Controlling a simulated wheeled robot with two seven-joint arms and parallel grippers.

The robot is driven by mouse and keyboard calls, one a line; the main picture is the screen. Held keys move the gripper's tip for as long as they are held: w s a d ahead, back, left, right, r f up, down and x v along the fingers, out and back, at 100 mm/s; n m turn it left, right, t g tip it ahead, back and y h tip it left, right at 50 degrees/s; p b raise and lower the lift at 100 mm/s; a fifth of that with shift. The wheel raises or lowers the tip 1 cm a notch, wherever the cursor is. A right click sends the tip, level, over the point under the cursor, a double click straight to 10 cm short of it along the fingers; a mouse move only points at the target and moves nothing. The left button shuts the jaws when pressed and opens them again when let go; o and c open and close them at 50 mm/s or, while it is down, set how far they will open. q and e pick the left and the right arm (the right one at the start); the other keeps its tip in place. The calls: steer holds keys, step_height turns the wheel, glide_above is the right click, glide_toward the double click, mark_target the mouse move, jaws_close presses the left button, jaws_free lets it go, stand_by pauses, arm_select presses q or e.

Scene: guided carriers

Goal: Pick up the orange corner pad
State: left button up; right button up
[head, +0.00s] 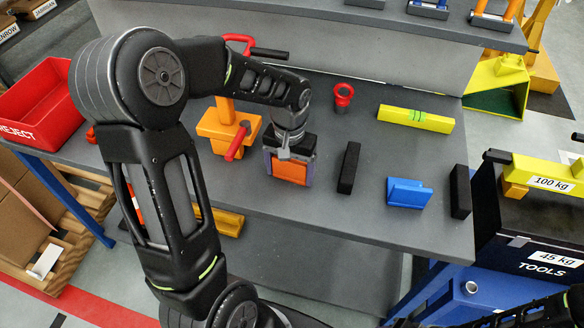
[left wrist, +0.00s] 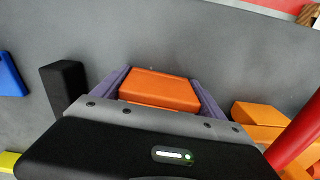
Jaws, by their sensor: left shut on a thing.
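The orange corner pad (head: 289,171) is a small orange block on or just above the grey bench, below my left gripper in the head view; I cannot tell if it touches the bench. My left gripper (head: 290,164) is shut on the pad, with a purple-grey finger on each side of it. In the left wrist view the pad (left wrist: 160,90) sits between the two fingers (left wrist: 160,92). The gripper body hides part of the pad. My right gripper does not show clearly in either view.
On the grey bench (head: 340,218) stand a black bar (head: 349,168), a blue bracket (head: 408,192), another black block (head: 460,191), a yellow level (head: 415,119) and a red ring-topped piece (head: 343,95). An orange fixture with a red handle (head: 238,140) stands close left of the gripper. A red reject bin (head: 40,100) is far left.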

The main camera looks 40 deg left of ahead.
arm_select(q)
step_height(320, 180, up, 10)
steer(key=shift+r, duration=0.1)
stand_by(0.4)
steer(key=shift+d+f, duration=0.1)
steer(key=shift+f, duration=0.1)
stand_by(0.4)
